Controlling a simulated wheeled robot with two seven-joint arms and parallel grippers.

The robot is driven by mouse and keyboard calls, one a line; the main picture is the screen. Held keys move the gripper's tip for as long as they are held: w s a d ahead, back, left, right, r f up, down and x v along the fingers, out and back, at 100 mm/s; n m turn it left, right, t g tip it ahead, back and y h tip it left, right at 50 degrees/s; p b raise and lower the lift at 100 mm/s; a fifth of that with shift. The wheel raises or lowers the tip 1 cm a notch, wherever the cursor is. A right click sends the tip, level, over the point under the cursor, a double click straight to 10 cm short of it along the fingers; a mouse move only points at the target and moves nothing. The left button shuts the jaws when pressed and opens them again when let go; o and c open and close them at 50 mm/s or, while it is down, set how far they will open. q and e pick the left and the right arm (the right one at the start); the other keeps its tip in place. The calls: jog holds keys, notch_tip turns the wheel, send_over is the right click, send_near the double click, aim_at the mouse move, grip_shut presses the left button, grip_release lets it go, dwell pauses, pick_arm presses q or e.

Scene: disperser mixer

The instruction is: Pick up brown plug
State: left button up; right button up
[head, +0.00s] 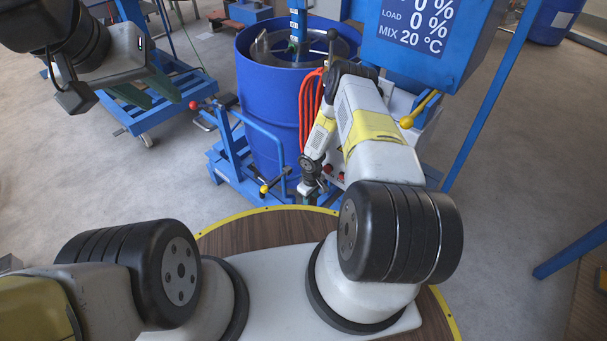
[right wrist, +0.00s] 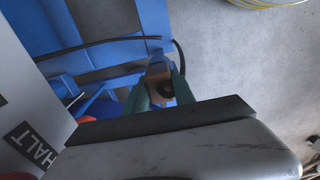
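The brown plug (right wrist: 158,71) shows in the right wrist view, with a dark round part facing the camera. The two green fingers of my right gripper (right wrist: 161,88) lie along both sides of it, very close. I cannot tell whether they press on it. In the head view my right gripper (head: 308,194) points down in front of the blue drum, low by the blue frame; the plug is too small to make out there. My left gripper (head: 146,92) is at the upper left, its green fingers apart and empty, far from the plug.
The blue drum (head: 262,105) stands behind my right forearm, with red hoses (head: 310,105) hanging beside it. A blue control box (head: 428,40) is at the upper right. A dark cable (right wrist: 100,45) crosses near the plug. Grey floor is open at the left and right.

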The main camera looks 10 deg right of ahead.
grip_shut()
jog(key=shift+r, duration=0.1)
